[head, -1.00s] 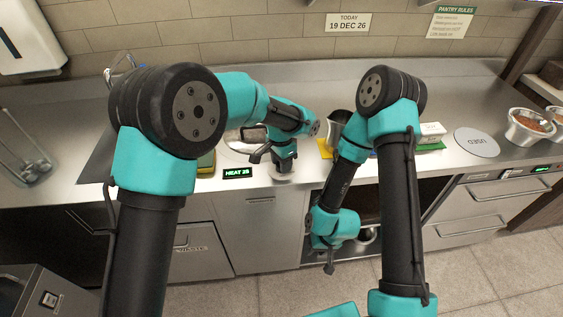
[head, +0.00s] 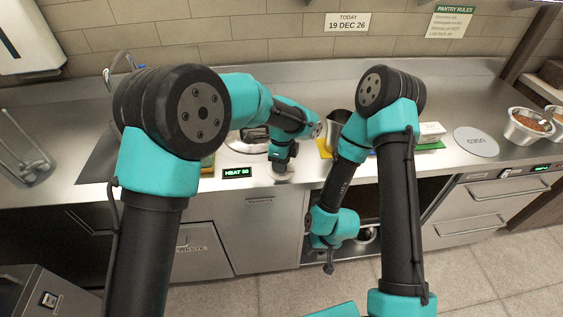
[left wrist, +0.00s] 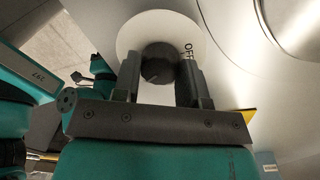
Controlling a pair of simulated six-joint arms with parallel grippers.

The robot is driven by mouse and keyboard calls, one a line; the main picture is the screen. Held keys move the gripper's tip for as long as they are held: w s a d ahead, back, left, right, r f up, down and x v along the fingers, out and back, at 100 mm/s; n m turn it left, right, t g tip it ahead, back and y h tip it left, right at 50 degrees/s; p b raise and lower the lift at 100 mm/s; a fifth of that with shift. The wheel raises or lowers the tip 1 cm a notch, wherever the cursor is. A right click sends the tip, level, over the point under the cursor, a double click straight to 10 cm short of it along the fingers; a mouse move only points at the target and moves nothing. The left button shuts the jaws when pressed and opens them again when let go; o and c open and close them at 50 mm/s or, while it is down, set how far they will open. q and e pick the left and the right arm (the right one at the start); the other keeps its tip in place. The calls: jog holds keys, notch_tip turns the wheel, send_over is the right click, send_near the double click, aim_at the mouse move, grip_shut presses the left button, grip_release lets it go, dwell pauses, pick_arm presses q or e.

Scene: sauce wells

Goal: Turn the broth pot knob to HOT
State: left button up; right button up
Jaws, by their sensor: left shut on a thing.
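The knob (left wrist: 158,63) is dark and round on a white dial plate (left wrist: 143,27); the letters OFF show at the plate's right side in the left wrist view. My left gripper (left wrist: 160,75) is shut on the knob, one finger on each side. In the head view the left gripper (head: 283,168) points down at the white dial plate (head: 285,178), hiding the knob. The broth pot (head: 240,146) is partly hidden behind my left arm.
A dark metal container (head: 338,122) and a white box (head: 431,130) stand on the counter, right of my left gripper. A grey disc (head: 477,141) marked USED and a bowl of brown food (head: 528,127) are at the right.

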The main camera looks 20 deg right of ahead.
pick_arm(q)
jog(key=m, duration=0.5)
jog(key=shift+m, duration=0.4)
jog(key=o, duration=0.9)
jog(key=r, duration=1.7)
jog(key=shift+w+d+r, duration=0.15)
jog(key=shift+d+r, duration=0.1)
jog(key=shift+d, duration=0.15)
